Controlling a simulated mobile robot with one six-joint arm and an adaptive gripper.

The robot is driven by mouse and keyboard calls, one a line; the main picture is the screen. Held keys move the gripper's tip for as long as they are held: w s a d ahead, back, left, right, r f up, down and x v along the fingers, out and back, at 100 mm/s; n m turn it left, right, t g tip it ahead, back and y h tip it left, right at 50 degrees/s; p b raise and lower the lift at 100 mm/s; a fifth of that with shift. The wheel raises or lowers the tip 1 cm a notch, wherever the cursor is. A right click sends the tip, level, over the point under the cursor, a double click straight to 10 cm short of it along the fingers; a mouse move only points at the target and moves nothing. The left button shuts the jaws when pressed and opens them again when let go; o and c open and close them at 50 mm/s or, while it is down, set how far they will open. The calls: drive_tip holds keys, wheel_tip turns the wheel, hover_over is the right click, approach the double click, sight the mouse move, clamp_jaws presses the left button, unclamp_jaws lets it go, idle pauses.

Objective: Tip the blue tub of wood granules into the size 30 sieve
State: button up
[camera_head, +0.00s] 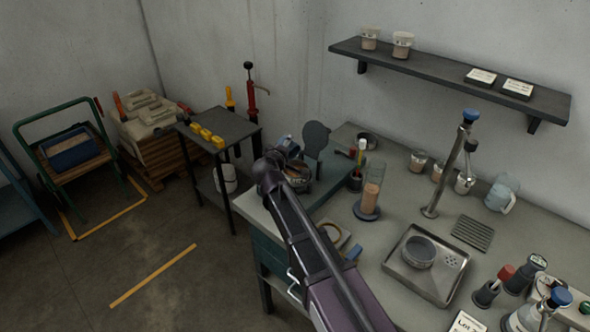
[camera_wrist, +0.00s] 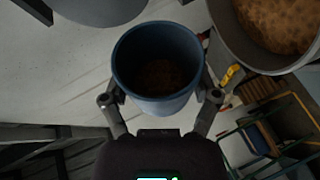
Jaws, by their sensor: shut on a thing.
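My gripper (camera_wrist: 160,97) is shut on the blue tub (camera_wrist: 152,104), with one finger on each side of it. I look into the tub's open mouth in the wrist view, and some brown granules (camera_wrist: 163,76) lie at its bottom. In the head view the tub (camera_head: 289,145) is small and partly hidden by my wrist. A round metal pan or sieve (camera_wrist: 226,42) with brown granules is close to the tub, at the upper right of the wrist view. It also shows below the tub in the head view (camera_head: 300,184). I cannot read a size on it.
A grey disc (camera_head: 315,139) stands close beside the tub. A glass cylinder (camera_head: 372,186) and a cup with a yellow-topped tool (camera_head: 356,180) stand to the right. A steel tray (camera_head: 402,279) holds a grey round dish (camera_head: 419,251). A side table (camera_head: 232,124) carries yellow blocks.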

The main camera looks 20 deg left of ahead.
drive_tip(key=shift+d+f+m+t+b, duration=0.2)
drive_tip(key=shift+f+m+t+b, duration=0.15)
drive_tip(key=shift+b, duration=0.35)
drive_tip(key=shift+s+d+r+m+y+b, duration=0.15)
drive_tip(key=shift+d+m+y+b, duration=0.1)
drive_tip(key=shift+m+y+b, duration=0.25)
idle(0.8)
drive_tip(key=shift+a+t, duration=0.1)
drive_tip(key=shift+t, duration=0.15)
drive_tip(key=shift+a+n+h+p, duration=0.2)
drive_tip(key=shift+n+h+p, duration=0.1)
drive_tip(key=shift+n+p, duration=0.25)
drive_tip(key=p, duration=0.1)
drive_tip(key=r+n+g+p, duration=0.1)
drive_tip(key=shift+w+a+r+h+p, duration=0.1)
drive_tip(key=shift+w+a+h+p, duration=0.15)
drive_tip(key=shift+h+p, duration=0.1)
drive_tip(key=shift+f, duration=0.2)
drive_tip(key=shift+a+n+g, duration=0.15)
drive_tip(key=shift+n+g, duration=0.15)
drive_tip(key=shift+g, duration=0.1)
